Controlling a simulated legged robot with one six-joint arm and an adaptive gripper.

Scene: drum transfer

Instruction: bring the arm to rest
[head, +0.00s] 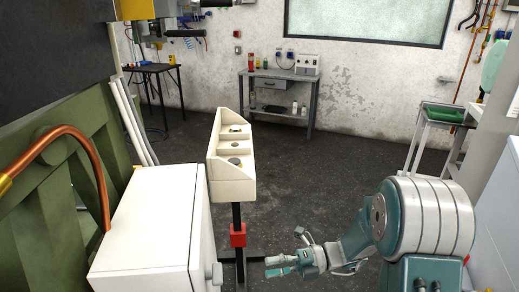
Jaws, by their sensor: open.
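My arm comes in from the lower right in the head view, with its thick teal and white links nearest me. My gripper (282,266) is at the arm's far end, low in the picture, pointing left. Its teal fingers are spread apart, and I see nothing between them. It is over the dark floor, just right of the lower part of the black post (238,270). I cannot tell whether it touches the post's foot behind it.
A cream compartment tray (217,172) stands on the post with a red clamp (238,235). A white cabinet (150,230) and green machine (60,165) fill the left. A grey bench (270,105) stands at the back wall; a green-topped cart (440,115) is right. Middle floor is clear.

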